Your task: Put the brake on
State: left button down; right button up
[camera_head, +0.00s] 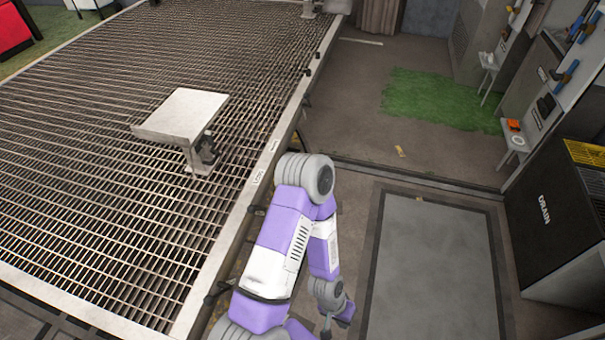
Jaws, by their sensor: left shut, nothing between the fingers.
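The turntable shows as a large metal grating deck with a pale rim (262,172) filling the left of the head view. I cannot pick out a brake or brake handle for certain; small dark fittings sit along the outer side of the rim, partly hidden by my arm. My left arm stands beside the rim, its elbow up and its forearm hanging down. My left gripper (327,324) is low at the bottom edge of the view, small and partly cut off, shut and empty, right of the deck. My right gripper is out of view.
A pale flat plate on a post (182,115) stands on the grating. A grey floor panel (430,265) lies clear at the right. A black cabinet marked DRAIN (550,225) and wall shelves stand at the far right. A green patch (440,98) lies behind.

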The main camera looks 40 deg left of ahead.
aim_at(258, 210)
jog(key=u, duration=0.5)
jog(key=i, duration=1.6)
jog(key=u, duration=1.5)
jog(key=i, duration=0.35)
jog(key=u, duration=0.2)
